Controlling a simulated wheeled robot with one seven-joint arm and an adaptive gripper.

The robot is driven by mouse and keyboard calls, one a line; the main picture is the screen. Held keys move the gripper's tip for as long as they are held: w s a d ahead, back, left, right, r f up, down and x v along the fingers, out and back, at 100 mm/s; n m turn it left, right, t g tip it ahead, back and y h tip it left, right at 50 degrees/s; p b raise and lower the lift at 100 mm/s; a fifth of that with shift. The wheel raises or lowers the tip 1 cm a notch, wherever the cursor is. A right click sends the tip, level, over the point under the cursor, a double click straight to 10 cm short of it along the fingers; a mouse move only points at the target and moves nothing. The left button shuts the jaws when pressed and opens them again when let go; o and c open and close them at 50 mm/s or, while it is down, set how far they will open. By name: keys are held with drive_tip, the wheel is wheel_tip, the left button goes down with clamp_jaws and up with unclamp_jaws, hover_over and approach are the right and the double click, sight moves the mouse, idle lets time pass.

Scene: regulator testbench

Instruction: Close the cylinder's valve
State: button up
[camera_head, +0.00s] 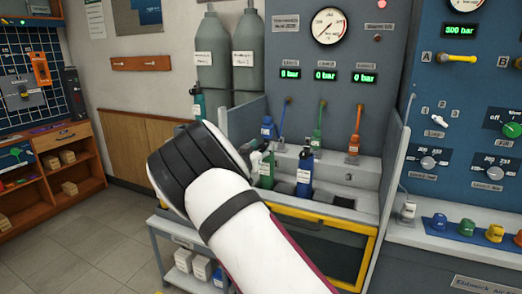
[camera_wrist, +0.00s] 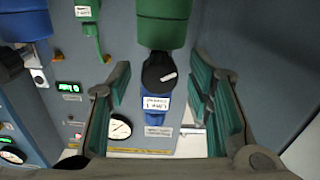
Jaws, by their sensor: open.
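A green cylinder (camera_wrist: 165,25) hangs into the top of the wrist view, with a black round valve knob (camera_wrist: 160,72) at its end. A blue fitting (camera_wrist: 155,105) with a "Line 1" label sits just beyond the knob. My gripper (camera_wrist: 162,68) is open, its green-padded fingers on either side of the knob, with visible gaps. In the head view a green cylinder (camera_head: 265,172) stands in the bench bay, partly covered by my white arm, which also hides my gripper. A dark blue cylinder (camera_head: 305,175) stands to its right; a blue cylinder (camera_wrist: 25,20) also shows in the wrist view.
The bench side wall (camera_head: 393,165) bounds the bay on the right. Orange (camera_head: 354,130) and green (camera_head: 318,125) hose fittings stand at the back, below a pressure gauge (camera_head: 329,26) and green displays. Grey tall cylinders (camera_head: 247,50) stand at the wall behind.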

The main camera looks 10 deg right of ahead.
clamp_jaws()
